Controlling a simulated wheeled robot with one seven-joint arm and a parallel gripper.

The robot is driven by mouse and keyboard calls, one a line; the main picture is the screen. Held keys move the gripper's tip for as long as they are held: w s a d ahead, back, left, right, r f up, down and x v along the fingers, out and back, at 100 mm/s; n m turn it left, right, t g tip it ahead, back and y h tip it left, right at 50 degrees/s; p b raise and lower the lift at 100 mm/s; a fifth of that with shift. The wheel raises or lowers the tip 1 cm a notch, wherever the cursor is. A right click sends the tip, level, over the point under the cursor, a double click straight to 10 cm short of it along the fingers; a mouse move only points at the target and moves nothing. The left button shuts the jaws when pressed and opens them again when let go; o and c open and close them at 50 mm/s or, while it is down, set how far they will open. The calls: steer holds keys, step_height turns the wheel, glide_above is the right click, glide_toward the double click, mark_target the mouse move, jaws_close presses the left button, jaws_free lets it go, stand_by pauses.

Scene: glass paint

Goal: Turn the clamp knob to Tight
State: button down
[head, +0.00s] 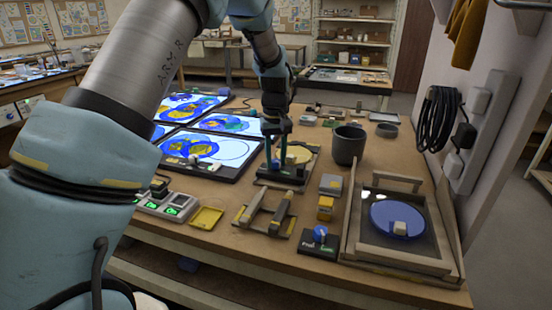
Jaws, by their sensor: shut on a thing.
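The clamp (285,180) is a dark grey fixture on the wooden bench, with a round yellow disc (299,154) on it. My gripper (273,160) reaches down from above onto the left side of this clamp. Its fingers are shut on a small part there, which looks like the clamp knob. The knob itself is mostly hidden by the fingers, and its setting and any Tight mark are too small to read.
Lit panels with blue and yellow glass designs (190,146) lie left of the clamp. A dark grey pot (348,145) stands close on its right. A blue knob on a black box (319,239) and a framed tray (400,262) are at the front right.

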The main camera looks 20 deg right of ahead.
mark_target(276, 161)
steer(key=c, duration=0.5)
jaws_free()
steer(key=shift+c, duration=0.2)
step_height(276, 161, up, 11)
steer(key=b, duration=0.2)
steer(key=shift+f, duration=0.1)
steer(key=a+f, duration=0.3)
steer(key=a, duration=1.5)
steer(key=s+a+f, duration=0.2)
steer(key=s+a, duration=0.3)
steer(key=a, duration=0.4)
steer(key=s+a+f+n+t, duration=0.1)
steer(key=s+a+f, duration=0.1)
steer(key=s+a, duration=0.4)
steer(key=a, duration=0.3)
steer(key=shift+a+f+t, duration=0.3)
steer(key=shift+a+f, duration=0.05)
